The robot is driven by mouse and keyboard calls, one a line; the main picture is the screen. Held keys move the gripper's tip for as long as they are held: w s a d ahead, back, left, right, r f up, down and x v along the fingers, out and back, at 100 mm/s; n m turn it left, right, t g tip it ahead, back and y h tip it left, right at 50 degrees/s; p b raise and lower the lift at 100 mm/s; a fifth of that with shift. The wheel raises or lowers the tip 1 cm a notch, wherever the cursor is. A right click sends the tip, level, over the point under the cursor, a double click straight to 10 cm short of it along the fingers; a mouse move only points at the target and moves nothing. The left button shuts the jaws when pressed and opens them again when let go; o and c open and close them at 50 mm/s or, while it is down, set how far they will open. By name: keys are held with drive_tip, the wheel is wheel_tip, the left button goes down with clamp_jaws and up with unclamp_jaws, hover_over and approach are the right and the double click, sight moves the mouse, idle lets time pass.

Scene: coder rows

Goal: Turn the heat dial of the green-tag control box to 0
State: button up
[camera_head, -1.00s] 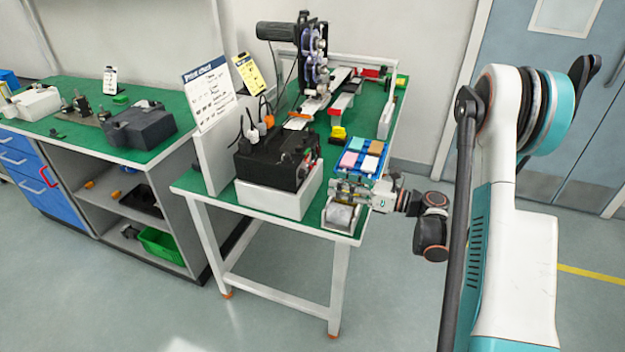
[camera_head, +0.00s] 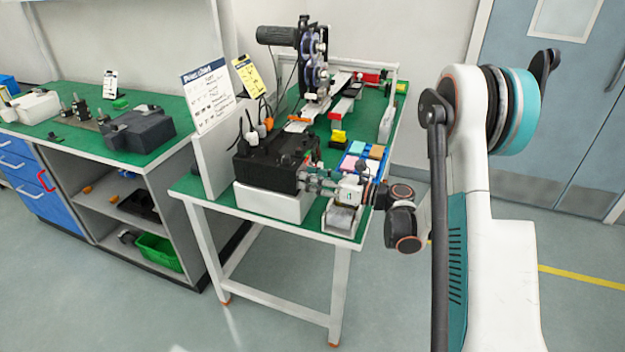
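A black control box (camera_head: 265,165) sits on a white base (camera_head: 272,203) at the near end of the green-topped bench. Its right-hand face carries the controls, mostly hidden behind my gripper. My gripper (camera_head: 308,178) is at that face, pointing left, its fingertips close to or touching it. I cannot tell whether the fingers are around a dial, or whether they are open or shut. No green tag and no dial marks can be made out on the box at this size.
A coder machine with blue reels (camera_head: 313,60) stands behind the box. A tray of coloured blocks (camera_head: 357,160) lies behind my gripper, and a small grey-white holder (camera_head: 342,218) stands at the bench's near edge. A white sign board (camera_head: 208,95) stands left of the box.

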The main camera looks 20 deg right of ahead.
clamp_jaws()
drive_tip(key=shift+n, duration=0.3)
drive_tip(key=shift+n, duration=2.9)
drive_tip(key=o, duration=0.5)
unclamp_jaws()
drive_tip(key=v, duration=1.2)
drive_tip(key=shift+f, duration=0.15)
